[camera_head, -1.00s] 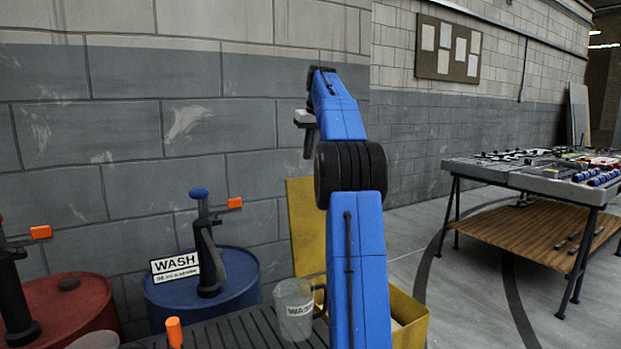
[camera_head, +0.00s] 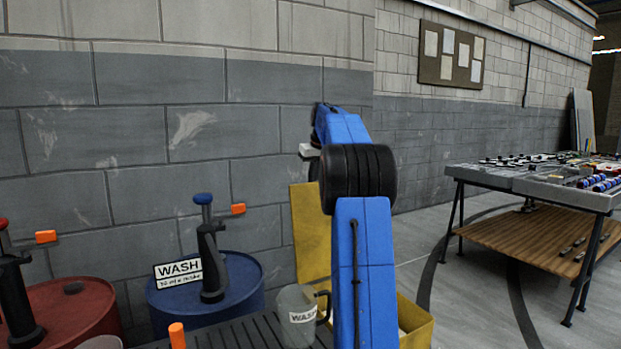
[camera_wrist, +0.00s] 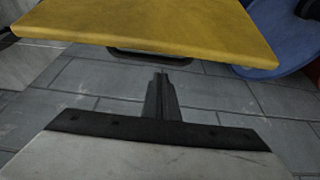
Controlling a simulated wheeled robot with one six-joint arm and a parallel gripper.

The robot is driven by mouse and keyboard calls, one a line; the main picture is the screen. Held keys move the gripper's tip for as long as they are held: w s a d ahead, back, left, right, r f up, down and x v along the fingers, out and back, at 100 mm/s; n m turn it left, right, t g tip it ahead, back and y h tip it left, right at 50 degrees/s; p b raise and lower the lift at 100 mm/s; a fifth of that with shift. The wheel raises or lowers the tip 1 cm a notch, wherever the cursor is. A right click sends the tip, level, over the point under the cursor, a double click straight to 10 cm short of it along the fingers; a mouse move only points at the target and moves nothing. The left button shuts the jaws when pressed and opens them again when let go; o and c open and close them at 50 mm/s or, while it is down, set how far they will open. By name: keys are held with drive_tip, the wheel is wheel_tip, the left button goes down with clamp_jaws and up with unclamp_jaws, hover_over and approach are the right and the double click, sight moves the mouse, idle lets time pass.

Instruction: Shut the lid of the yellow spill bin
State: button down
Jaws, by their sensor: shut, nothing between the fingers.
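The yellow spill bin (camera_head: 416,328) stands at the lower middle of the head view, partly hidden behind my blue arm. Its yellow lid (camera_head: 308,230) stands open and upright near the grey wall. In the wrist view the lid (camera_wrist: 150,25) fills the top, with a dark handle (camera_wrist: 150,55) below its near edge. My gripper (camera_wrist: 161,77) is shut and empty, its fingertips just below the handle in that picture. I cannot tell whether they touch it. In the head view my gripper is mostly hidden by my arm, near the lid's top.
A grey jug (camera_head: 297,318) stands on a slatted bench (camera_head: 240,335) left of the bin. A blue drum (camera_head: 240,285) with a pump and WASH sign (camera_head: 178,273), and a red drum (camera_head: 75,310), stand further left. A worktable (camera_head: 530,180) is at right, with open floor before it.

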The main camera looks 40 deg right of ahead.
drive_tip(key=shift+s+a+f, duration=0.1)
drive_tip(key=shift+s+a, duration=0.05)
drive_tip(key=shift+s, duration=0.5)
drive_tip(key=shift+s, duration=0.15)
